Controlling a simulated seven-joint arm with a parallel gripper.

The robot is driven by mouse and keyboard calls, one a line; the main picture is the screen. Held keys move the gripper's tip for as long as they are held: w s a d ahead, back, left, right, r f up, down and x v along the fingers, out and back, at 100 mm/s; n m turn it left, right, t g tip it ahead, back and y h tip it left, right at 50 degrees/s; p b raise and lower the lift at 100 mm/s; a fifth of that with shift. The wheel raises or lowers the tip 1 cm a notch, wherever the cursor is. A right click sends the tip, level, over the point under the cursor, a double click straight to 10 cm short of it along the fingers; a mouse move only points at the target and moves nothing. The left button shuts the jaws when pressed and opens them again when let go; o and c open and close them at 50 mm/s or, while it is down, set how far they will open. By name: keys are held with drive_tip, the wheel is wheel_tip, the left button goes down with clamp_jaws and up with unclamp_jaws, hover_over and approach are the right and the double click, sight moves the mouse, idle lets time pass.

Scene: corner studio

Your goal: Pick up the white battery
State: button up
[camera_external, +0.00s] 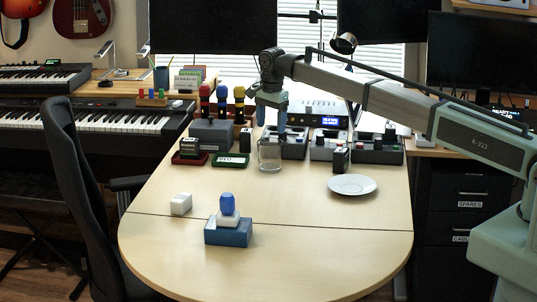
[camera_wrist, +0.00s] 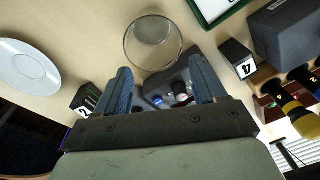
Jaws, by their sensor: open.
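A small white block (camera_external: 181,204), which looks like the white battery, lies on the table at left centre in the external view. I cannot make out any marking on it. My gripper (camera_external: 272,122) is well behind it and to its right, above a clear glass (camera_external: 269,154). In the wrist view my gripper (camera_wrist: 165,85) has its two blue fingers wide apart with nothing held between them. The glass (camera_wrist: 153,42) shows just beyond the fingertips. The white block is not in the wrist view.
A blue box (camera_external: 228,232) with a white piece and a blue piece stacked on it stands right of the white block. A saucer (camera_external: 352,185) lies at right. Black numbered blocks (camera_external: 340,159) (camera_wrist: 237,58) flank the glass. Grey devices (camera_external: 376,150) line the back.

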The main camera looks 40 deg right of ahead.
drive_tip(key=s+a+n, duration=0.2)
drive_tip(key=a, duration=1.9)
drive_tip(key=n+g, duration=0.1)
approach(181, 197)
drive_tip(key=f, duration=0.5)
drive_tip(key=shift+w+d+f, duration=0.15)
drive_tip(key=shift+w+f, duration=0.05)
drive_tip(key=shift+s+f, duration=0.2)
drive_tip(key=shift+f, duration=2.35)
drive_tip(key=c, duration=1.2)
